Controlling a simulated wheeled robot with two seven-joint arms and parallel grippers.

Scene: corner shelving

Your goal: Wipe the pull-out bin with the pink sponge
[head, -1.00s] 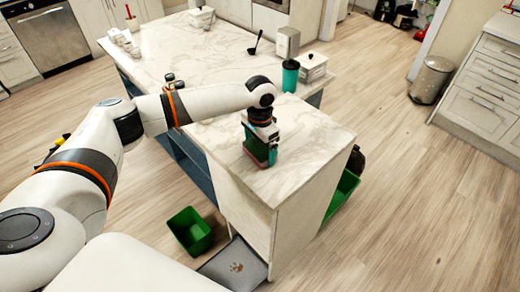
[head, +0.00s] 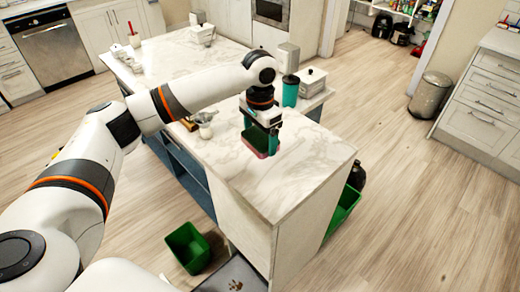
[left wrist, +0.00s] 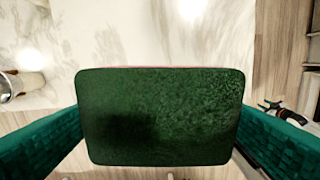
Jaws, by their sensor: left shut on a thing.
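The sponge (head: 259,144) has a dark green face and a pink edge. My left gripper (head: 260,138) is shut on it, with a teal finger on either side, over the marble top of the island's end. I cannot tell if the sponge touches the marble. In the left wrist view the sponge's green face (left wrist: 160,115) fills the middle, with a thin pink line along its top edge. A green bin (head: 343,210) juts out low at the right of the island end, partly hidden by it. I cannot tell if this is the pull-out bin. My right gripper is not in view.
Another green bin (head: 187,247) stands on the floor left of the island. A teal cup (head: 290,90), a white lidded box (head: 312,81) and a small jar (head: 205,124) stand near my left gripper. The floor to the right is open up to a metal trash can (head: 430,95).

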